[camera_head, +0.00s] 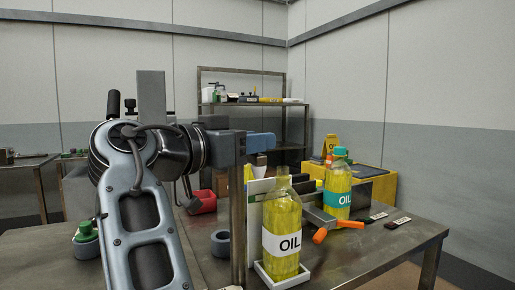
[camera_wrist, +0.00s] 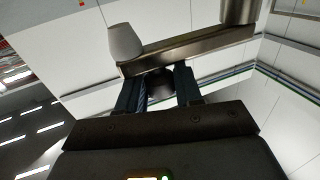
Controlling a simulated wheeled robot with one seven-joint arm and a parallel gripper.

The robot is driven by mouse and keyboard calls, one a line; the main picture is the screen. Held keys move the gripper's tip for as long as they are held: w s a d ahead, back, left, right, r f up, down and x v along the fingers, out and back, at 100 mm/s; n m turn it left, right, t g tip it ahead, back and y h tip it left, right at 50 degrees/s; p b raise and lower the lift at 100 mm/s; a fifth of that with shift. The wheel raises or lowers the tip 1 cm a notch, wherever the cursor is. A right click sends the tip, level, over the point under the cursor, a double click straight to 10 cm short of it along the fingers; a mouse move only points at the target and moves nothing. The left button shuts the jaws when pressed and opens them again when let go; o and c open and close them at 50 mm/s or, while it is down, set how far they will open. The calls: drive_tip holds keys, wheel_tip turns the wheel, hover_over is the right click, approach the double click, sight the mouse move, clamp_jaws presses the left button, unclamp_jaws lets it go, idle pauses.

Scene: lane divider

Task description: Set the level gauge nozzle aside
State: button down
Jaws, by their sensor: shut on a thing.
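My gripper (camera_head: 262,142) is raised above the table, with blue fingers pointing right. A pale, cone-shaped end (camera_head: 258,159) shows just below the fingers. In the wrist view the fingers (camera_wrist: 158,87) are closed on a dark part that meets a brown-grey metal bar (camera_wrist: 190,50). A pale rounded piece (camera_wrist: 124,42) and a grey cylinder (camera_wrist: 238,11) sit along this bar. I take the held piece to be the level gauge nozzle; its full shape is partly hidden by the fingers and arm.
An oil bottle (camera_head: 282,235) stands in a white tray (camera_head: 263,275), and another oil bottle (camera_head: 338,186) stands behind it. An orange-handled tool (camera_head: 320,236) and dark tagged pieces (camera_head: 392,224) lie right. A grey ring (camera_head: 221,243) lies left. The front right tabletop (camera_head: 370,255) is clear.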

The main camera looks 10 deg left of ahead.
drive_tip(key=shift+f, duration=0.1)
idle(0.3)
drive_tip(key=c, duration=0.9)
unclamp_jaws()
drive_tip(key=shift+o, duration=0.2)
drive_tip(key=v, duration=0.8)
drive_tip(key=shift+b, duration=0.3)
drive_tip(key=shift+a, duration=0.1)
